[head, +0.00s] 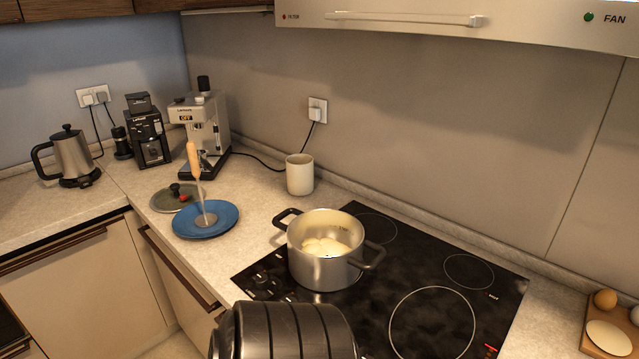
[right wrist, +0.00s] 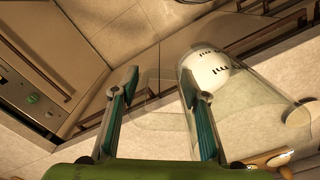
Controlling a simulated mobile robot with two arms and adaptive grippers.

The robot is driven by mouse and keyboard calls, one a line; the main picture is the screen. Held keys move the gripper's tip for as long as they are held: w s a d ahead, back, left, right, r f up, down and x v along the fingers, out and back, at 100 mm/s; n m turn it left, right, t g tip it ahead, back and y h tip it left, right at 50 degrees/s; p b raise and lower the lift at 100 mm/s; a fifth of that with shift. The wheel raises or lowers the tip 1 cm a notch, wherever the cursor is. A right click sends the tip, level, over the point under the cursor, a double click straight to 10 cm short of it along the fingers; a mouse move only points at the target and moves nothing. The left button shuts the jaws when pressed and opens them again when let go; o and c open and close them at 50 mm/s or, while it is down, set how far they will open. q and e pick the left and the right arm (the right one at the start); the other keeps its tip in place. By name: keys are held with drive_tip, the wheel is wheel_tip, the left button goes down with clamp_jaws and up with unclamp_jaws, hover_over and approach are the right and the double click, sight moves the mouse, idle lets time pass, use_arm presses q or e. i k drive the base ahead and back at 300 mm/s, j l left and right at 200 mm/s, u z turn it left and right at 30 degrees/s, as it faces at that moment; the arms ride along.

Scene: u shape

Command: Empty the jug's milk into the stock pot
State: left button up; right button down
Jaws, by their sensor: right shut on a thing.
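The stock pot (head: 322,262) is a steel pot with two black handles on the cooktop, with pale, cream-coloured contents (head: 325,247) inside. The jug (right wrist: 262,118) is clear glass and shows only in the right wrist view, at the right. White with dark "ml" print (right wrist: 208,72) shows at its upper part; I cannot tell how much milk is in it. My right gripper (right wrist: 160,85) is shut on the jug, with one finger on each side of what looks like its clear handle. My left gripper is not in view.
The black cooktop (head: 432,270) is clear right of the pot. A white mug (head: 300,174) stands behind the pot. A board with eggs (head: 600,340) is far right.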

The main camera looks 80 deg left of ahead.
sight(321, 274)
drive_tip(key=u, duration=0.45)
drive_tip(key=j+u, duration=0.15)
drive_tip(key=u, duration=0.75)
drive_tip(key=j+u, duration=0.1)
drive_tip(key=u, duration=0.35)
drive_tip(key=i+u, duration=0.1)
drive_tip(key=u, duration=0.8)
drive_tip(key=i+u, duration=0.1)
drive_tip(key=u, duration=0.8)
drive_tip(key=i, duration=0.05)
